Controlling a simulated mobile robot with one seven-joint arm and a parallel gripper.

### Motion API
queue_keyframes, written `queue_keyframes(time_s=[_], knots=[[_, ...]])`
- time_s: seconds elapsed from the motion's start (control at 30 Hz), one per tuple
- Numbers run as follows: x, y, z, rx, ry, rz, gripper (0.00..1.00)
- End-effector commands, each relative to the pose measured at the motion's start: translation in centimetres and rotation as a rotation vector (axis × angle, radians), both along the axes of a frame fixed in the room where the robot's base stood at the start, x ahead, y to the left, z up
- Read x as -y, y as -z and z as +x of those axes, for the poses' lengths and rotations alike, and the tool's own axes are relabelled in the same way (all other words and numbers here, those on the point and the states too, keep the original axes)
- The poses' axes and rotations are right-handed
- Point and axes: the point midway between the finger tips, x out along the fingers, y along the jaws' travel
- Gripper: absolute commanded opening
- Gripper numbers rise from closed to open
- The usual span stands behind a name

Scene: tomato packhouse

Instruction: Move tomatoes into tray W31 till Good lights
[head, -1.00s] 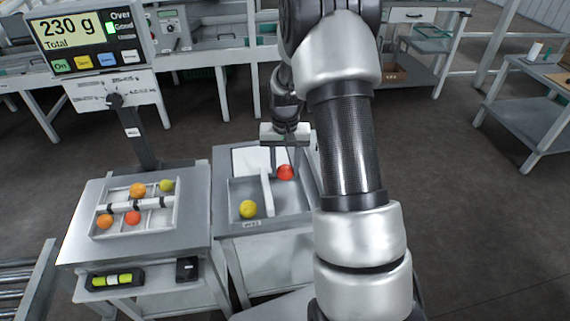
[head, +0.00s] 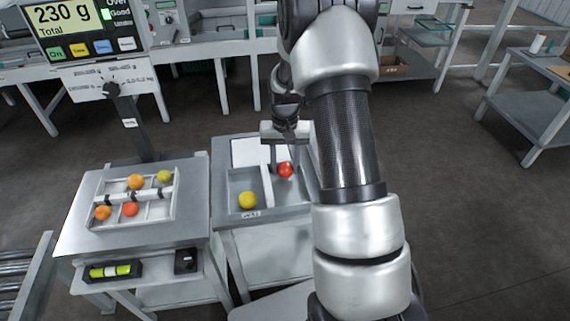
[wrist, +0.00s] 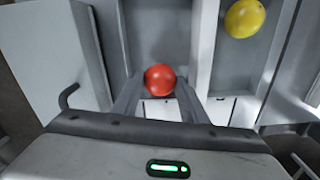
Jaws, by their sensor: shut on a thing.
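My gripper (head: 285,165) points down over the right compartment of the grey tray (head: 232,187) on the right-hand table. It is shut on a red tomato (head: 285,170), which shows between the two fingers in the wrist view (wrist: 159,80). A yellow tomato (head: 247,200) lies in the left compartment, across a divider. The label (head: 250,214) on that tray's front is too small to read surely. On the left stand, a divided tray (head: 152,219) holds orange tomatoes (head: 136,181), a yellow-green one (head: 164,176) and a red one (head: 130,209).
The scale display (head: 77,28) reads 230 g Total, with a green light beside the word Good. Its post stands behind the left stand. A small level vial (head: 110,271) and dark knob box (head: 186,261) sit on the stand's front. A narrow gap separates the two tables.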

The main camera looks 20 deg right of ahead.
Motion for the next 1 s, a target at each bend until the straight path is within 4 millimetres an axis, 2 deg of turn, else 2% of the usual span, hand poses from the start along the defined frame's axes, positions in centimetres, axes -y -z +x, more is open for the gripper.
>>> queue_keyframes(time_s=[0.77, 0.8, 0.9, 1.0], knots=[[0.0, 1.2, 0.0, 0.000, 0.000, 0.000, 0.28], [0.0, 1.1, 0.0, 0.000, 0.000, 0.000, 0.46], [0.0, 1.1, 0.0, 0.000, 0.000, 0.000, 0.61], [0.0, 1.1, 0.0, 0.000, 0.000, 0.000, 0.61]])
